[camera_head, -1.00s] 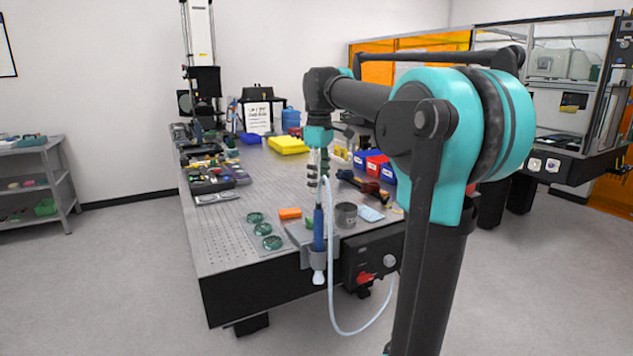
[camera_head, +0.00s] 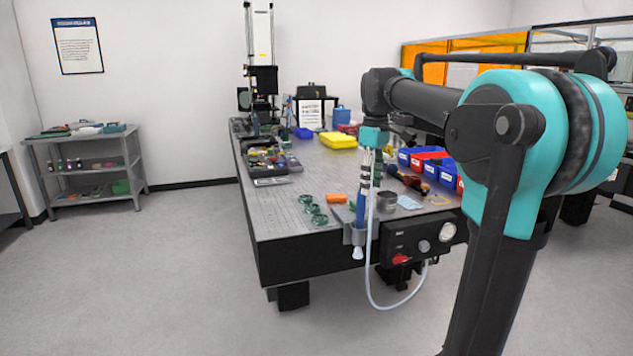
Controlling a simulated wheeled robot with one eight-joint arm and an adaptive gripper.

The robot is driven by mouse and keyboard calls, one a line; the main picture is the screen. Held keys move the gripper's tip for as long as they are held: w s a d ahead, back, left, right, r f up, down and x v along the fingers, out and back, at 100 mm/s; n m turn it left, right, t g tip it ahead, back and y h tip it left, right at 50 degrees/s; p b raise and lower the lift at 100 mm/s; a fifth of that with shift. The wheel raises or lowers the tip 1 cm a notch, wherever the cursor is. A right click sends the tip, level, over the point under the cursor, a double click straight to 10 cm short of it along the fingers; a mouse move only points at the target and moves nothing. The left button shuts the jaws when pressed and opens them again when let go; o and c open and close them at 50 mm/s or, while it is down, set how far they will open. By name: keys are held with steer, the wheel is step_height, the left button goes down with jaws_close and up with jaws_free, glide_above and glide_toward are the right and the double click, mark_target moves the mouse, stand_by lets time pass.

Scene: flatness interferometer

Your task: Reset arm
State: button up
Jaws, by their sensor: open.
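My arm comes in from the right and reaches over the table's near end. My gripper (camera_head: 369,182) hangs below the teal wrist, pointing down. It appears small and partly overlaps the objects behind it, and no object shows held in it. A blue tool (camera_head: 359,215) stands upright in a grey holder (camera_head: 354,236) on the table's front edge, just below my gripper. A pale hose (camera_head: 368,275) loops below the edge. Whether my fingers touch the tool cannot be told.
A shelf (camera_head: 90,168) stands at left, with clear floor between.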

steer(key=s+d+f+m+t, duration=0.1)
steer(key=s+f+m, duration=0.2)
steer(key=s+f, duration=0.4)
steer(key=s+d+f+m+t, duration=0.1)
steer(key=s+f+m, duration=0.3)
steer(key=s+f, duration=0.4)
steer(key=s+d+f+m+t, duration=0.2)
steer(key=s+f, duration=0.5)
steer(key=f, duration=1)
steer(key=shift+s+f+m, duration=0.2)
steer(key=shift+f+m, duration=0.1)
steer(key=shift+m, duration=0.6)
